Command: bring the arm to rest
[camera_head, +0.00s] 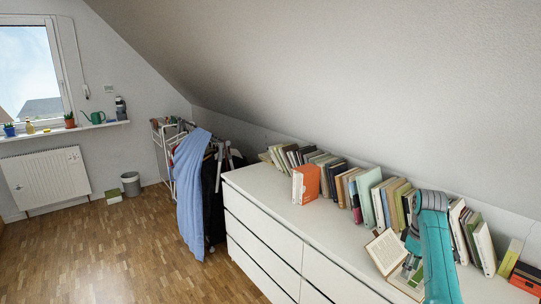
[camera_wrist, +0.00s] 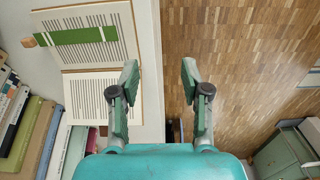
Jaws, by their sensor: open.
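My gripper (camera_wrist: 160,82) is open, with two green-grey fingers spread apart and nothing between them in the wrist view. It points down over the front edge of the white dresser (camera_wrist: 149,60), with wooden floor below on the right. In the head view my turquoise arm reaches over the right part of the dresser top (camera_head: 290,222). The fingers are hard to make out there. The same book shows in the head view (camera_head: 386,250).
Upright books (camera_head: 372,195) line the back of the dresser under the sloped wall. A clothes rack with a blue garment (camera_head: 190,190) stands beyond the dresser. The wooden floor (camera_head: 110,250) on the left is clear.

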